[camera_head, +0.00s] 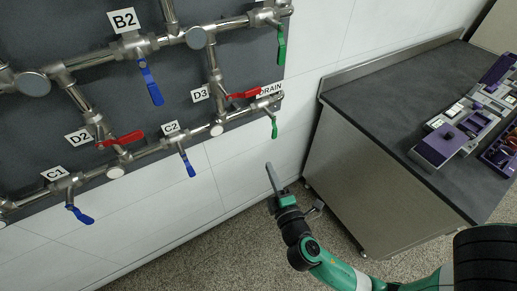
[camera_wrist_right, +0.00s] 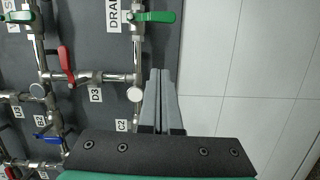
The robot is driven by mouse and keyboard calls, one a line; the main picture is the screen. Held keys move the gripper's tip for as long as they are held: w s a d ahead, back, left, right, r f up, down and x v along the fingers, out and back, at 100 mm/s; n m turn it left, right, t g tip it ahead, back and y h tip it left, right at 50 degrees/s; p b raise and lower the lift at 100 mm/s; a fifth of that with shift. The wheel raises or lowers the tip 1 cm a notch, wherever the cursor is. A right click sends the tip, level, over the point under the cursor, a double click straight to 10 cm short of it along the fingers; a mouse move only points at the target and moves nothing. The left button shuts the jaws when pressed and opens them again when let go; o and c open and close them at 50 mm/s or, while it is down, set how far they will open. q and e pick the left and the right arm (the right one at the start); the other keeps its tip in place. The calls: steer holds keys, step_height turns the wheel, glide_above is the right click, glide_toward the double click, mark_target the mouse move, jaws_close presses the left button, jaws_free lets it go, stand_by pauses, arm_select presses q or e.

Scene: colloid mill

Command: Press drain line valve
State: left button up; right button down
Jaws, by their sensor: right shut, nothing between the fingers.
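The drain line valve has a green lever handle (camera_head: 274,128) hanging down below the DRAIN label (camera_head: 270,90), at the right end of the lower pipe. In the right wrist view the green handle (camera_wrist_right: 155,16) lies at the top, next to the DRAIN label (camera_wrist_right: 113,14). My right gripper (camera_head: 269,168) is shut and empty, below the handle in the head view and apart from it. Its two fingers (camera_wrist_right: 160,75) lie side by side in the wrist view and point toward the handle. My left gripper is in neither view.
The red D3 handle (camera_head: 244,95) and blue C2 handle (camera_head: 187,163) are close by on the pipes. Another green handle (camera_head: 281,45) hangs above. A dark-topped counter (camera_head: 385,100) with purple equipment (camera_head: 445,143) stands at the right. Bare white wall lies below the pipes.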

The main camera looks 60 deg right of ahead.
mark_target(275, 134)
steer(key=w+d+b, duration=0.1)
steer(key=w+d, duration=0.4)
steer(key=d, duration=0.5)
steer(key=shift+w+d+f, duration=0.15)
steer(key=shift+d, duration=0.1)
steer(key=shift+f, duration=0.1)
stand_by(0.4)
